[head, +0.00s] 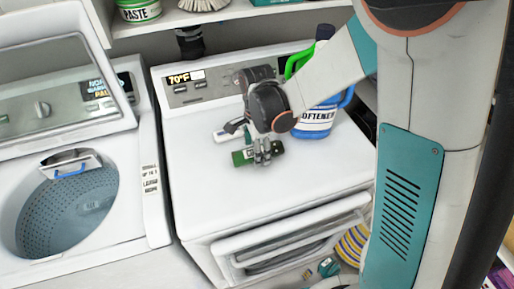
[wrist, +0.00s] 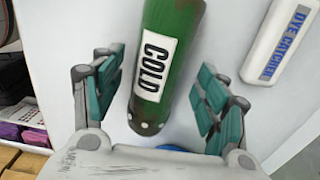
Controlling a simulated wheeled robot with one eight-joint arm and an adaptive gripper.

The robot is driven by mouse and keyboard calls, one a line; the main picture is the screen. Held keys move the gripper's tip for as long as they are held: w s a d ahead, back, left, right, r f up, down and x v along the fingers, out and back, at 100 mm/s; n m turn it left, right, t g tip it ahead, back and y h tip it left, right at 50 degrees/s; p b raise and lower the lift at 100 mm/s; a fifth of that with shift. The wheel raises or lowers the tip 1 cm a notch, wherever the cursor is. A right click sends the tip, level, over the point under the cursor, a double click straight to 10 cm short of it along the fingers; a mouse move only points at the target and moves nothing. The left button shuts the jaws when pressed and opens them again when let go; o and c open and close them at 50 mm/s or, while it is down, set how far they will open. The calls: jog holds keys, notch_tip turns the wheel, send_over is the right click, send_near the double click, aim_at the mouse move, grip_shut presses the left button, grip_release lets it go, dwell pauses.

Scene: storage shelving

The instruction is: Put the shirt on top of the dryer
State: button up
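The dryer (head: 215,190) is white, with a flat top and a control panel reading 70°F at its back. My gripper (head: 262,158) is over the dryer top, close to a dark green container marked COLD (head: 244,157). In the wrist view my gripper (wrist: 160,95) is open, its teal fingers apart to either side of the lower end of the green COLD container (wrist: 180,50). Nothing is held between the fingers. I cannot make out a shirt in either view.
A white Dye Catcher container (wrist: 284,42) lies right of the green one in the wrist view. A blue softener bottle (head: 314,121) stands at the dryer's back right. An open washer (head: 70,205) is on the left. A yellow-striped item (head: 352,246) is beside the dryer. The front dryer top is clear.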

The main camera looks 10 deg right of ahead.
notch_tip(320, 180, up, 12)
jog(key=p, duration=0.3)
jog(key=shift+r, duration=0.15)
